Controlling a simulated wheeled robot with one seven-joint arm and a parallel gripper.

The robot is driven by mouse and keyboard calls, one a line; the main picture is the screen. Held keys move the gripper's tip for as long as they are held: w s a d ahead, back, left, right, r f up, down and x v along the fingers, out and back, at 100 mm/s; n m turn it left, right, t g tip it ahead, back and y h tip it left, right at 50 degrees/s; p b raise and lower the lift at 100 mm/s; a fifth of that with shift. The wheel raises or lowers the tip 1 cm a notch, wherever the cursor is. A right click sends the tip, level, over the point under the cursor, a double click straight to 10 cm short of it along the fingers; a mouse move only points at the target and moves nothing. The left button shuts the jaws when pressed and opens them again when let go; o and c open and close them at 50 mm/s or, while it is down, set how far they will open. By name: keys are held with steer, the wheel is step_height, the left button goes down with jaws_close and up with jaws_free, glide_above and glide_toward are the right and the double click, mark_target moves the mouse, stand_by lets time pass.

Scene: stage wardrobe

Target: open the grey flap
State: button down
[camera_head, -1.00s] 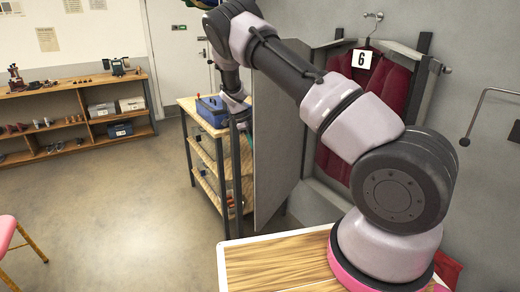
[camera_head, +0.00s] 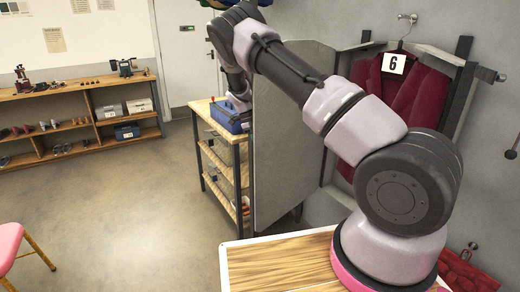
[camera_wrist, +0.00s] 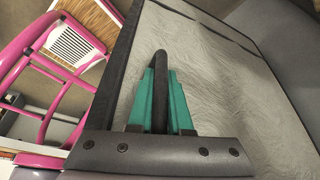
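The grey flap (camera_head: 285,140) is a tall flat panel standing swung out from the wall, left of a recess holding a dark red jacket. It also fills much of the wrist view (camera_wrist: 215,65). A dark curved handle (camera_wrist: 159,62) stands out from it. My gripper (camera_wrist: 160,85) has teal fingers on either side of this handle, close against it, and looks shut on it. In the head view, the gripper is hidden behind the flap and my arm.
A wooden shelf unit with a blue toolbox (camera_head: 230,115) stands close left of the flap. A pink stool (camera_head: 12,240) is at lower left. The middle floor is clear.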

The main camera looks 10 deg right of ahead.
steer(key=c, duration=1.1)
jaws_free()
steer(key=shift+a, duration=0.1)
steer(key=v, duration=1)
steer(key=shift+w+a+r, duration=0.1)
steer(key=shift+r, duration=0.25)
